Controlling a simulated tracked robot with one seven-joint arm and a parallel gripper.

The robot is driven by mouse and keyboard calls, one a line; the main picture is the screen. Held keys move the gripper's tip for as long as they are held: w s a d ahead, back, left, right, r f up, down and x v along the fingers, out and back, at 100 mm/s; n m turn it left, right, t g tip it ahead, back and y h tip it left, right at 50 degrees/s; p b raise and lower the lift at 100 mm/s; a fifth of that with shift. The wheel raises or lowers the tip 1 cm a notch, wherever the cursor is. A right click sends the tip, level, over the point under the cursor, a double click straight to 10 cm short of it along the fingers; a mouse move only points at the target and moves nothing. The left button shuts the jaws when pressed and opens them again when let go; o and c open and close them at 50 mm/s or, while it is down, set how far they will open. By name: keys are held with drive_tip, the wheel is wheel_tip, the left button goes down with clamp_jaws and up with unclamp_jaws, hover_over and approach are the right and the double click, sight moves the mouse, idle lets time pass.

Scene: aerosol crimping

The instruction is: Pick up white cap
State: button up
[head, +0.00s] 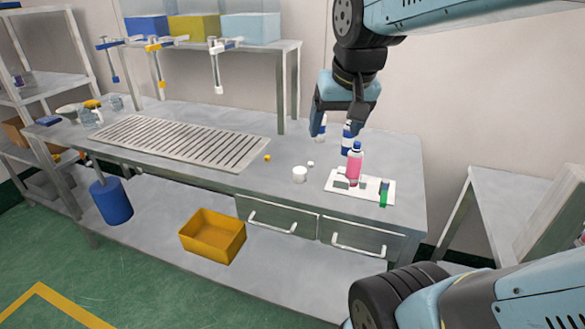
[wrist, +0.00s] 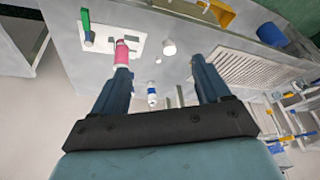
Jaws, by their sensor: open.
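A small white cap (head: 311,164) lies on the grey workbench (head: 225,125), just behind a larger white round container (head: 300,174). In the wrist view the small cap (wrist: 158,60) shows beyond the fingertips, near the white container (wrist: 168,47). My gripper (head: 339,118) is open and empty above the back right of the bench. In the wrist view my gripper (wrist: 160,68) has its two fingers wide apart, with nothing held between them.
A pink bottle (head: 355,165) stands at a white board (head: 335,185) with a green item (head: 384,193). A blue-and-white bottle (head: 347,140) stands behind. A small yellow piece (head: 267,158) and a slatted grate (head: 180,142) are left. Bench front near the container is clear.

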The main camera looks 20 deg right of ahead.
drive_tip(key=w+f+m+g, duration=0.2)
drive_tip(key=w+f+m, duration=0.1)
drive_tip(key=w, duration=0.8)
drive_tip(key=m+g, duration=0.2)
drive_tip(key=m, duration=0.1)
hover_over(300, 170)
wheel_tip(300, 170, down, 10)
drive_tip(key=f, duration=0.5)
drive_tip(key=s+f, duration=0.1)
drive_tip(key=f, duration=0.1)
drive_tip(key=shift+a+f, duration=0.35)
drive_tip(key=shift+w+d+f, duration=0.15)
drive_tip(key=shift+w+f, duration=0.05)
drive_tip(key=shift+f, duration=1.15)
drive_tip(key=shift+w+d+f, duration=0.1)
drive_tip(key=shift+w+f, duration=0.1)
drive_tip(key=shift+f, duration=1.1)
drive_tip(key=shift+c, duration=0.3)
drive_tip(key=c, duration=1)
drive_tip(key=shift+r, duration=0.1)
